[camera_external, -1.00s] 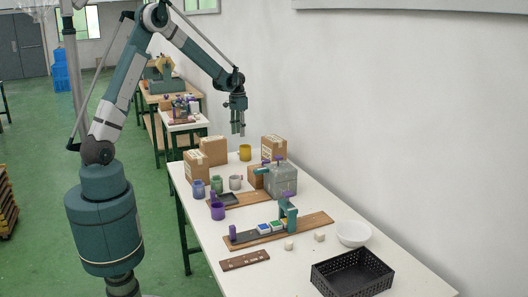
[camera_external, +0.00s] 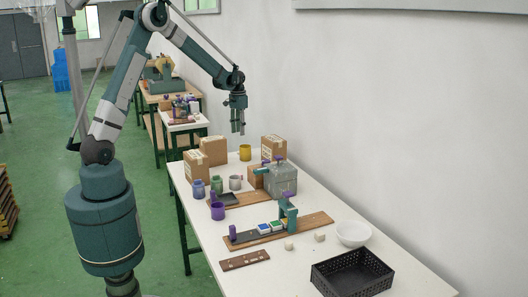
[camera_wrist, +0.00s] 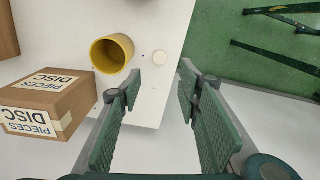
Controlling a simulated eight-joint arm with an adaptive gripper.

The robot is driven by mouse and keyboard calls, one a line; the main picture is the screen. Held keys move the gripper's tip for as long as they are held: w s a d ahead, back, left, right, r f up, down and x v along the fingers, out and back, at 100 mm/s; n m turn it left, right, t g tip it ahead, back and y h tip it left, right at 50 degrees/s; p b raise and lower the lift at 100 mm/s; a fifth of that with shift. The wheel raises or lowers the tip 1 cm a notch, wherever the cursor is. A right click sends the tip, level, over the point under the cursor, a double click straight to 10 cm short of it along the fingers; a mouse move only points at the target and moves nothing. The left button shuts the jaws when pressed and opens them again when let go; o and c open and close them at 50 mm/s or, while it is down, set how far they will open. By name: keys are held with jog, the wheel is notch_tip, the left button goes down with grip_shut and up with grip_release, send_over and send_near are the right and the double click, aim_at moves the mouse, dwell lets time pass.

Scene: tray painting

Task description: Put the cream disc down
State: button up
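In the external view my gripper (camera_external: 238,127) hangs fingers-down above the far end of the table, over the area by the yellow mug (camera_external: 245,153). I cannot make out the disc in the external view.
A cardboard box labelled "PIECES DISC" (camera_wrist: 48,103) stands left of my fingers. Several boxes, mugs, a grey machine (camera_external: 283,181), a wooden board (camera_external: 314,221), a white bowl (camera_external: 353,234) and a black basket (camera_external: 350,274) stand along the table. Green floor (camera_wrist: 240,60) lies beyond the table edge.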

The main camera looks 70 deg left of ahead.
jog(key=s+d+r+t, duration=0.1)
jog(key=s+d+r, duration=0.3)
jog(key=d+r, duration=0.3)
jog(key=s+d+r+m+t, duration=0.1)
jog(key=s+d+r, duration=0.4)
jog(key=d, duration=0.4)
jog(key=s+d+r+t, duration=0.1)
jog(key=s+d+r, duration=0.2)
jog(key=d+r, duration=0.4)
jog(key=s+d+t, duration=0.2)
jog(key=s+d, duration=0.6)
jog(key=s, duration=0.3)
jog(key=s+d+m+t, duration=0.1)
jog(key=s+d+t, duration=0.1)
jog(key=s+d, duration=0.7)
jog(key=shift+s+d, duration=0.15)
jog(key=shift+s, duration=0.95)
dwell(2.6)
